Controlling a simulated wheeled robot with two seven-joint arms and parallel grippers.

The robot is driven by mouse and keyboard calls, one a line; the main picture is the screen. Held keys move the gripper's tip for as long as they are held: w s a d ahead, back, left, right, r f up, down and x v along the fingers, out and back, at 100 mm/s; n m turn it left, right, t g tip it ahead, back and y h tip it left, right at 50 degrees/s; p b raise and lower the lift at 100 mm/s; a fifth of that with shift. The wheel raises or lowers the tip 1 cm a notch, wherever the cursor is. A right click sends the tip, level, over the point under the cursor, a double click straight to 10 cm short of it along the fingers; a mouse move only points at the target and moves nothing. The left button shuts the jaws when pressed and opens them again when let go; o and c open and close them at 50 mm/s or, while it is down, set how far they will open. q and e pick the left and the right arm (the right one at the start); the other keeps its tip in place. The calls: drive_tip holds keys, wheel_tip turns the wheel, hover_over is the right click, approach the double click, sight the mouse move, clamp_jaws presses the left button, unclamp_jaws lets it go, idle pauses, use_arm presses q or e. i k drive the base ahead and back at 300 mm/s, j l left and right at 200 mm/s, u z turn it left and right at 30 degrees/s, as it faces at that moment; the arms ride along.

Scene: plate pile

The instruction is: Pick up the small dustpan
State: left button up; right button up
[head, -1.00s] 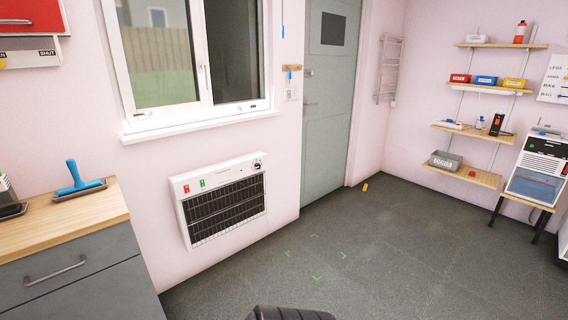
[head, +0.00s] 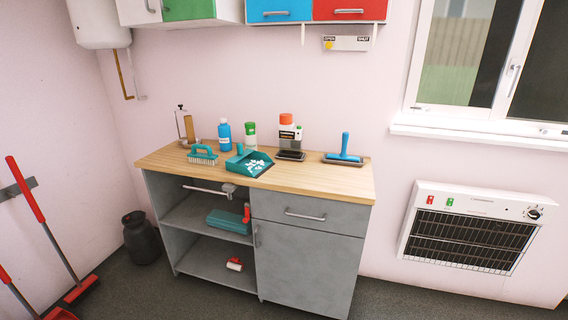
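The small dustpan (head: 248,162) is teal and lies on the wooden top of a grey cabinet, near its front edge. It has white scraps in its pan, and its short handle points up and back. A teal hand brush (head: 203,154) lies just to its left. Neither of my grippers shows in the head view.
The wooden counter (head: 310,180) also bears a blue bottle (head: 224,135), a green-capped container (head: 250,136), an orange-capped bottle (head: 287,132) and a blue-handled tool (head: 345,152). Red long-handled tools (head: 40,220) lean at left. A dark canister (head: 141,238) stands beside the cabinet.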

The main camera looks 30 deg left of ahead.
sight(251, 156)
drive_tip(key=u, duration=7.05)
drive_tip(key=z, duration=5.9)
drive_tip(key=i+j, duration=0.4)
drive_tip(key=i, duration=0.2)
drive_tip(key=i+j, duration=0.35)
drive_tip(key=i, duration=0.2)
drive_tip(key=z, duration=0.05)
